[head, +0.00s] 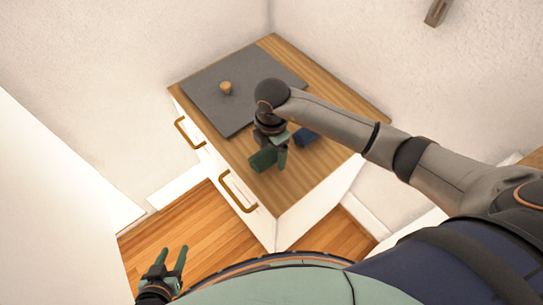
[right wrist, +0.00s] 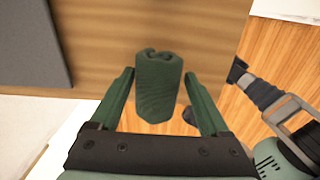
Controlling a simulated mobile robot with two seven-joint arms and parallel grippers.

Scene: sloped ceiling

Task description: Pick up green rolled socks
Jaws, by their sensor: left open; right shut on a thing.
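The green rolled socks (head: 263,160) are a dark green roll over the front part of the wooden dresser top (head: 325,165). They also show in the right wrist view (right wrist: 158,92), between the two fingers. My right gripper (head: 274,153) reaches down from above and is shut on the socks. I cannot tell whether the socks still touch the wood. My left gripper (head: 175,262) is open and empty, low at the left over the floor, well away from the dresser.
A dark blue item (head: 306,135) lies on the dresser just right of my right gripper. A grey mat (head: 218,105) covers the back left, with a small orange-brown object (head: 226,88) on it. Brass handles (head: 238,192) stick out from the drawers. Walls stand close behind.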

